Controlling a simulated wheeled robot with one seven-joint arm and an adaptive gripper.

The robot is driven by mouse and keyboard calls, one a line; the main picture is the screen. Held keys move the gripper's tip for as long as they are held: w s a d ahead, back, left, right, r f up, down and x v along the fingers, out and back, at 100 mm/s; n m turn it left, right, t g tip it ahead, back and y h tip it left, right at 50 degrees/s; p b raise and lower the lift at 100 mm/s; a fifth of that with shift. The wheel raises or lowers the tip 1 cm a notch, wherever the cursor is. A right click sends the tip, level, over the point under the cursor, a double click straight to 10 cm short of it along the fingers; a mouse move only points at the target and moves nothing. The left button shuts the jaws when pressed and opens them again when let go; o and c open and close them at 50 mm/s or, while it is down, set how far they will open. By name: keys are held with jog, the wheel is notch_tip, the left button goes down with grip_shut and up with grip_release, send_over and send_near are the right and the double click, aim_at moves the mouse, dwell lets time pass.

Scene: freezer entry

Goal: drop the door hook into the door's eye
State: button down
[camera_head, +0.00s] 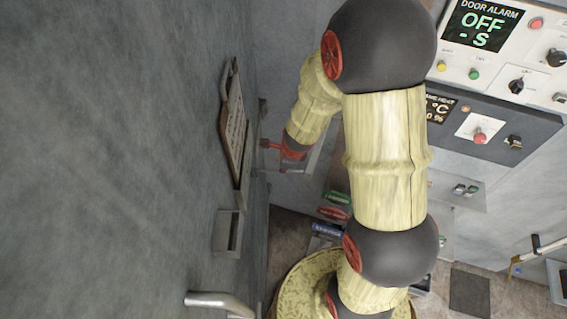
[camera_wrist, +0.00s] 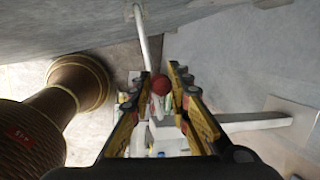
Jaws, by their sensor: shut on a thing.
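In the wrist view my gripper (camera_wrist: 160,84) is closed around a red ball knob (camera_wrist: 161,85) between its fingertips. I take the pale rod (camera_wrist: 144,40) running from the knob up to a mount on the grey wall surface as the door hook. In the head view the end of my arm (camera_head: 290,150) is beside the grey door (camera_head: 120,150), and the hook cannot be made out clearly there. I cannot pick out the door's eye with certainty in either view.
The door side carries a framed plate (camera_head: 234,120), a small grey box (camera_head: 228,232) and a metal handle (camera_head: 215,301). A control panel (camera_head: 482,75) with a door alarm display is on the right. A pale horizontal bar (camera_wrist: 255,121) lies right of my gripper in the wrist view.

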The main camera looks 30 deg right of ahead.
jog(key=c, duration=1.6)
grip_release()
jog(key=shift+c, duration=0.2)
jog(key=shift+f, duration=0.1)
jog(key=v, duration=1.2)
